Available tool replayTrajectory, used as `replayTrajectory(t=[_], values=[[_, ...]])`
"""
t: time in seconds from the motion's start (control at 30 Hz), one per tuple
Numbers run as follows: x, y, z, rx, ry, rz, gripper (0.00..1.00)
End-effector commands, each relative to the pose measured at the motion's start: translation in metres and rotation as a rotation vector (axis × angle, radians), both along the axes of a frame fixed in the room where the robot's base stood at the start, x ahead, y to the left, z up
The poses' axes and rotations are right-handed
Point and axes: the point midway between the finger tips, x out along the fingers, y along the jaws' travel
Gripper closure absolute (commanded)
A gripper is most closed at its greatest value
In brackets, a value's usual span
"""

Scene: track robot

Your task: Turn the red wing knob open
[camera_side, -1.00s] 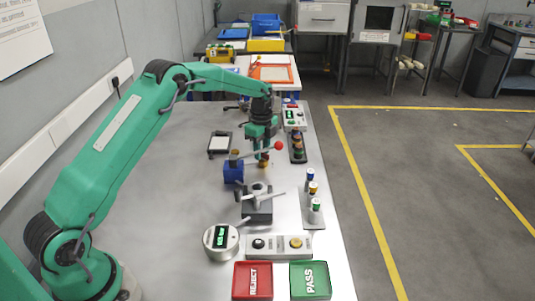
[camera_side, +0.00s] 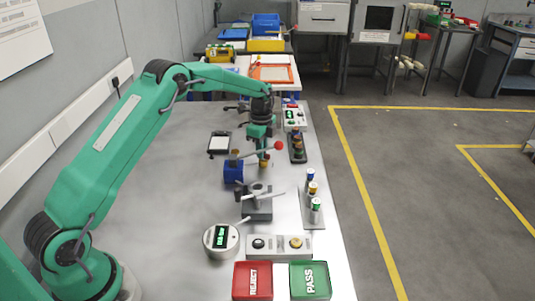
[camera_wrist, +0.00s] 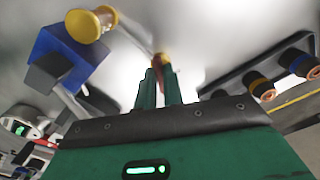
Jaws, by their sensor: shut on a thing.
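My gripper (camera_side: 263,147) points down over the bench beside the blue block. In the wrist view its two green fingers (camera_wrist: 159,82) are close together, with a narrow reddish-brown part, the red wing knob (camera_wrist: 162,73), between their tips. Most of the knob is hidden by the fingers. A yellow brass fitting (camera_wrist: 161,59) shows just beyond the tips. In the side view the knob cannot be made out behind the fingers and lever.
A rack of dark cylinders (camera_side: 298,148) stands to the right. A grey clamp fixture (camera_side: 257,208) is nearer the camera.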

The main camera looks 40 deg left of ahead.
Motion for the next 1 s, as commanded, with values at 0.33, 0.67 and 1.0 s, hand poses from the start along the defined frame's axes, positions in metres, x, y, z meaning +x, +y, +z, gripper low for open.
replayTrajectory(t=[0.33, 0.67, 1.0], values=[[-0.0015, -0.0009, 0.0005, 0.000, 0.001, 0.264, 1.00], [-0.0022, -0.0015, 0.0004, 0.000, 0.001, 0.453, 1.00], [-0.0023, -0.0018, 0.0005, 0.000, 0.001, 0.499, 1.00]])
